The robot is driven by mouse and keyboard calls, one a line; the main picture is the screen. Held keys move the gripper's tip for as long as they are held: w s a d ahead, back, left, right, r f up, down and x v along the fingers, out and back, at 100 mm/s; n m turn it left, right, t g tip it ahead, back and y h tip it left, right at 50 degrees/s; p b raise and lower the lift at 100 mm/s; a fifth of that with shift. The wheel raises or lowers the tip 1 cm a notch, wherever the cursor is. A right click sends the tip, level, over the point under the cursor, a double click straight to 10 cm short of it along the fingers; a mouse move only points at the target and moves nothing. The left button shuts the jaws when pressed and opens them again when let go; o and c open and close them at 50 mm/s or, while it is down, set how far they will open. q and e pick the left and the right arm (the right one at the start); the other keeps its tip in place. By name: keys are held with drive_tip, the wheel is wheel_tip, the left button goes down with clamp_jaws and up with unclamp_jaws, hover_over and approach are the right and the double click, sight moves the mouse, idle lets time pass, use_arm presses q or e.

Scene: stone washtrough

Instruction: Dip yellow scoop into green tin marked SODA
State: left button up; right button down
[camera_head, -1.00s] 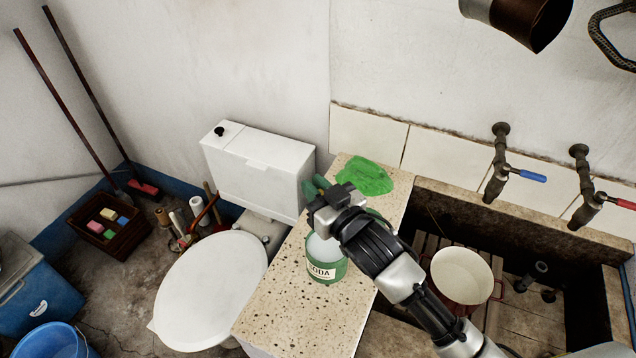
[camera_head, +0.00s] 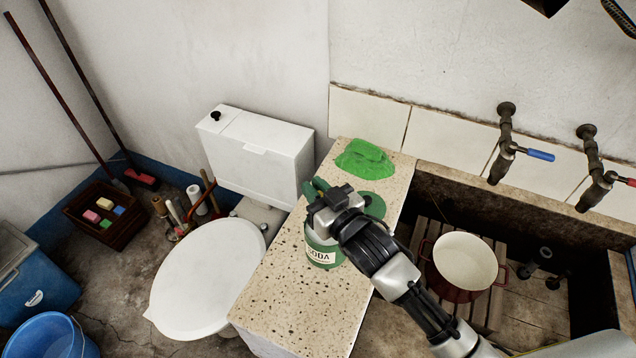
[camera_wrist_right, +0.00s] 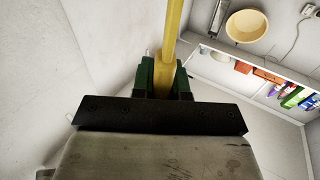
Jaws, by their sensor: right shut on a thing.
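The green tin marked SODA (camera_head: 322,254) stands upright on the speckled stone ledge (camera_head: 290,310). My right gripper (camera_head: 316,188) is over the tin's top and covers most of its opening. In the right wrist view, the right gripper's green fingers (camera_wrist_right: 164,80) are shut on the yellow scoop's handle (camera_wrist_right: 172,35). The scoop's bowl is hidden in both views, so I cannot tell whether it is inside the tin. My left gripper is not in view.
A round green lid (camera_head: 374,204) and a green cloth (camera_head: 364,158) lie behind the tin on the ledge. A white toilet (camera_head: 208,278) stands left. The stone trough on the right holds a pot (camera_head: 465,262); taps (camera_head: 504,150) are above it.

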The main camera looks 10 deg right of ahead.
drive_tip(key=shift+f+b, duration=1.6)
drive_tip(key=shift+f, duration=1.05)
wheel_tip(320, 180, up, 11)
drive_tip(key=p, duration=1)
drive_tip(key=shift+p, duration=0.4)
drive_tip(key=shift+f, duration=0.1)
idle(0.7)
